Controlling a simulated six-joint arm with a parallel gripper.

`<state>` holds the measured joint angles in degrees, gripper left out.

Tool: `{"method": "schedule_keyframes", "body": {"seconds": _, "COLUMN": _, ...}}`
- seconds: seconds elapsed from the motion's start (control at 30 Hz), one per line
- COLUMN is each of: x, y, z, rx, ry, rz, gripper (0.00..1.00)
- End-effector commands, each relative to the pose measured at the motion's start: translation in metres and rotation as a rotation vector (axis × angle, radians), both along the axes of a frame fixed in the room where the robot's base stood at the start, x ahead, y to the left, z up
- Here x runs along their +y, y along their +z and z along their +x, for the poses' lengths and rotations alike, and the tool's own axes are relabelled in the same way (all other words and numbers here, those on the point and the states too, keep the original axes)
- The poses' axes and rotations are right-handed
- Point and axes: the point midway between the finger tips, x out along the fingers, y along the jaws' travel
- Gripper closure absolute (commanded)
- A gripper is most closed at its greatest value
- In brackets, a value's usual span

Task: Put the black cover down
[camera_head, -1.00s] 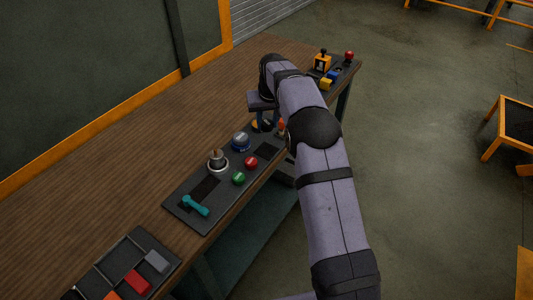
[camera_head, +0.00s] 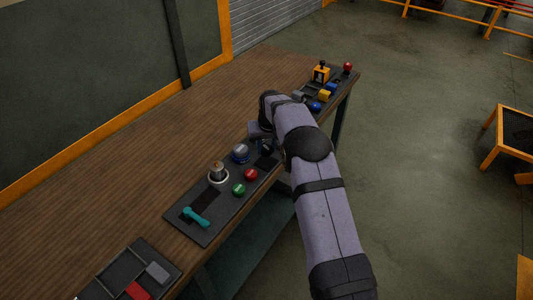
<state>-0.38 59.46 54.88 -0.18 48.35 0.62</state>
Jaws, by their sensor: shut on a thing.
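My gripper (camera_head: 262,143) is at the far end of the long control panel (camera_head: 197,233), low over its surface. It is shut on a small dark thing, which I take to be the black cover. The cover is mostly hidden by the fingers and arm, and its outline is too small to make out. I cannot tell whether it touches the panel. A flat black square (camera_head: 266,163) lies on the panel just in front of the gripper.
A second panel with a yellow joystick box (camera_head: 321,74) stands beyond. The wooden tabletop (camera_head: 130,170) behind is clear.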

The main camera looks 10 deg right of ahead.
Motion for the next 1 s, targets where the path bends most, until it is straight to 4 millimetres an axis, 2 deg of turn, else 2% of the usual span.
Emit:
{"method": "schedule_keyframes", "body": {"seconds": 0.17, "x": 0.000, "y": -0.007, "z": -0.001, "rx": 0.003, "ry": 0.000, "rz": 0.000, "gripper": 1.00}}
{"method": "schedule_keyframes", "body": {"seconds": 0.43, "x": 0.000, "y": -0.035, "z": -0.001, "rx": 0.001, "ry": 0.000, "rz": 0.000, "gripper": 1.00}}
{"method": "schedule_keyframes", "body": {"seconds": 1.0, "x": 0.000, "y": -0.046, "z": 0.000, "rx": 0.000, "ry": 0.000, "rz": 0.000, "gripper": 1.00}}
